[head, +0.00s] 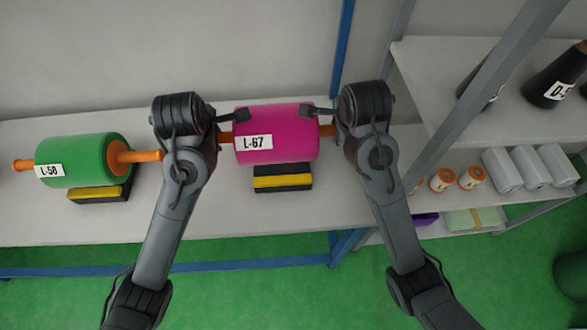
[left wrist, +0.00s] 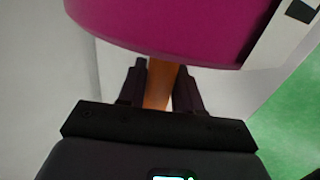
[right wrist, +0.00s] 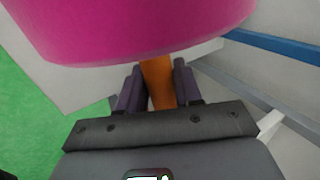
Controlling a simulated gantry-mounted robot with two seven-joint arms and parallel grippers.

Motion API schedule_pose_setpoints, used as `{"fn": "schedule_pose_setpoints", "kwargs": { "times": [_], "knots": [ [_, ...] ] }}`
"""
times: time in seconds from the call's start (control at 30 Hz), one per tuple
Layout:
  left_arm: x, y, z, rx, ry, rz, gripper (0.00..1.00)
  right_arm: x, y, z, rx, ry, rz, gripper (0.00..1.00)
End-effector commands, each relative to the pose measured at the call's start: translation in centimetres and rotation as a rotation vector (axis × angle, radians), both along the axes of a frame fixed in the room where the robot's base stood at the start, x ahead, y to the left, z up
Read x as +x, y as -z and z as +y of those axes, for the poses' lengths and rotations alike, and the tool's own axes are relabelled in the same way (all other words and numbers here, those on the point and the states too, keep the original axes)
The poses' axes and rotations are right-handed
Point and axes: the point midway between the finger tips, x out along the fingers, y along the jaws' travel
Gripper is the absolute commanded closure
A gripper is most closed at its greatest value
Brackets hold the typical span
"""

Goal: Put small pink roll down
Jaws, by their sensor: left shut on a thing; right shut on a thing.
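The small pink roll (head: 290,130) carries a label reading L-67 and has an orange core sticking out at both ends. It appears in the head view over a black and yellow support block (head: 283,178); I cannot tell whether it touches the block. My left gripper (left wrist: 160,85) is shut on the core's left end, with the pink roll (left wrist: 170,30) just beyond its fingers. My right gripper (right wrist: 158,85) is shut on the core's right end, close to the pink roll (right wrist: 130,25). The roll looks about level.
A green roll (head: 85,160) labelled L-58 rests on another black and yellow block (head: 100,192) at the left of the grey table (head: 225,215). A shelf (head: 425,85) at the right holds dark rolls, small orange-white rolls and grey packs. A blue post (head: 343,45) stands behind.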

Motion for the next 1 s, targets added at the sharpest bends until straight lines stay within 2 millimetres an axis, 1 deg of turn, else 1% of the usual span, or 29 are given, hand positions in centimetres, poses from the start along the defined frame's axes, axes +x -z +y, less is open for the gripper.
{"fn": "schedule_pose_setpoints", "kwargs": {
  "times": [0.03,0.13,0.67,1.0],
  "knots": [
    [0.1,0.9,0.2,0.0,-0.003,-0.002,1.0,0.1,0.9,-0.2,0.0,0.003,-0.002,1.0],
    [0.1,1.3,0.2,0.0,-0.003,-0.002,1.0,0.1,1.3,-0.2,0.0,0.003,-0.002,1.0],
    [0.1,1.4,0.1,0.0,-0.003,-0.002,1.0,0.0,1.4,-0.2,0.0,0.003,-0.002,1.0],
    [0.1,2.3,0.1,0.0,-0.003,-0.002,1.0,0.0,2.3,-0.2,0.0,0.003,-0.002,1.0]
  ]
}}
